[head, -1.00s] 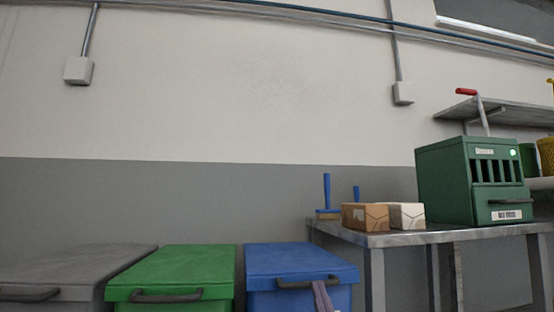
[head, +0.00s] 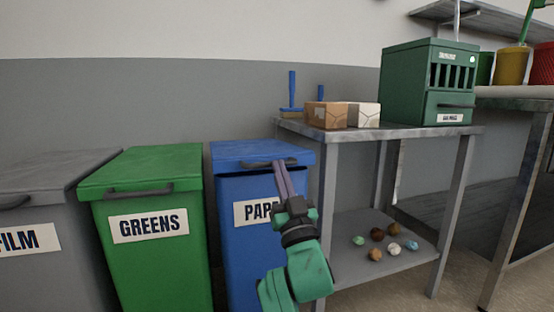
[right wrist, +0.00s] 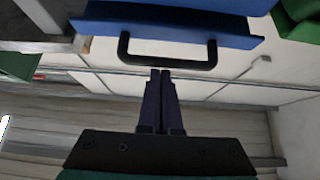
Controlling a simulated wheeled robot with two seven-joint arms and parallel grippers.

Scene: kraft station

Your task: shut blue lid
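The blue lid (head: 258,151) lies about level on the blue bin (head: 238,265) marked "PAP…" in the head view. I cannot tell whether it is fully seated. Its dark handle is at the front edge, partly behind my right gripper; the handle (right wrist: 168,64) shows clearly in the right wrist view, below the blue lid edge (right wrist: 165,30). My right gripper (head: 279,164) is at the right part of the lid's front. Its two fingers (right wrist: 161,73) are together with nothing seen between them, tips at the handle bar. Whether they touch it is unclear. My left gripper is out of view.
A green bin (head: 150,255) and a grey bin (head: 45,275) stand to the left, lids down. A metal table (head: 425,131) stands close on the right, with cardboard boxes (head: 326,115) and a green cabinet (head: 410,85). Several small balls lie on its lower shelf (head: 350,275).

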